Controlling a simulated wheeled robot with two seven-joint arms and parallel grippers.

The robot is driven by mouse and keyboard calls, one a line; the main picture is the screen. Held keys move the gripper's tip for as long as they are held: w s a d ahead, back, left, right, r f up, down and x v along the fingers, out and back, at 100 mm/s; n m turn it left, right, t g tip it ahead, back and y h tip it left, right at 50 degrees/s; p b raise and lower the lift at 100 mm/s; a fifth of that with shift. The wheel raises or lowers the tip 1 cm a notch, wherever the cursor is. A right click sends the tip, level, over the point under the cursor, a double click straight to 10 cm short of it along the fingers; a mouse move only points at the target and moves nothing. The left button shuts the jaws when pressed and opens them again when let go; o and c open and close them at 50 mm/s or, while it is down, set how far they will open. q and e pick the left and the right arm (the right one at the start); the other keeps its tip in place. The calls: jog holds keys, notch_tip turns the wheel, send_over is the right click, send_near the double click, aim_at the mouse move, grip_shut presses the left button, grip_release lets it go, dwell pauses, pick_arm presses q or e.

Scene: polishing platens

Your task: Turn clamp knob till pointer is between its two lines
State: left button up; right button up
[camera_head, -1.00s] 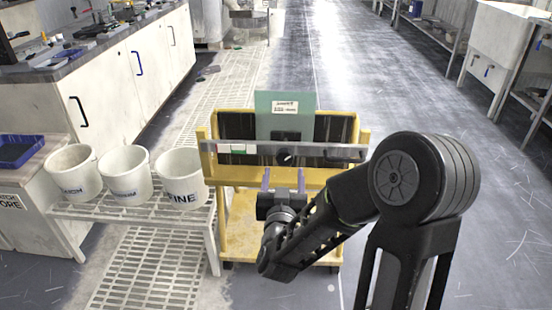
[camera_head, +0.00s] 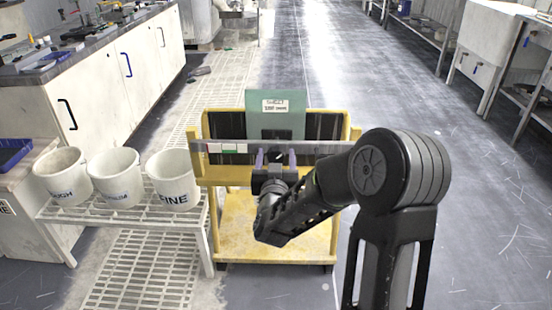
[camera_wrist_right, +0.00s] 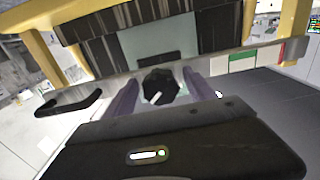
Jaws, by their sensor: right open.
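The black clamp knob (camera_wrist_right: 163,90) sits on the metal rail of the yellow stand, in front of a grey-green plate (camera_head: 276,120). A short white pointer mark (camera_wrist_right: 155,97) shows on its face, tilted. I cannot make out the two lines. My right gripper (camera_head: 275,156) is open, its two purple fingers pointing at the rail. In the wrist view the knob appears between the fingers (camera_wrist_right: 158,78), with a gap on each side; how deep they reach is unclear. My left gripper is out of view.
The metal rail (camera_head: 320,148) crosses the yellow stand (camera_head: 225,225) and bears a white, green and red strip (camera_head: 229,148). A white slatted bench (camera_head: 120,215) with several white buckets, one marked FINE (camera_head: 174,178), stands close left. Floor on the right is clear.

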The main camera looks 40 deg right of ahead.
jog(key=shift+c, duration=0.4)
jog(key=c, duration=1.3)
jog(key=shift+o, duration=0.2)
jog(key=m+b, duration=0.2)
jog(key=b, duration=0.1)
jog(key=shift+f+m, duration=0.15)
jog(key=shift+m, duration=0.25)
jog(key=m+b, duration=0.4)
jog(key=shift+a, duration=0.1)
jog(key=shift+m+b, duration=0.6)
jog(key=shift+m, duration=0.2)
jog(key=shift+m+b, duration=0.4)
jog(key=shift+m, duration=0.1)
jog(key=shift+r, duration=0.2)
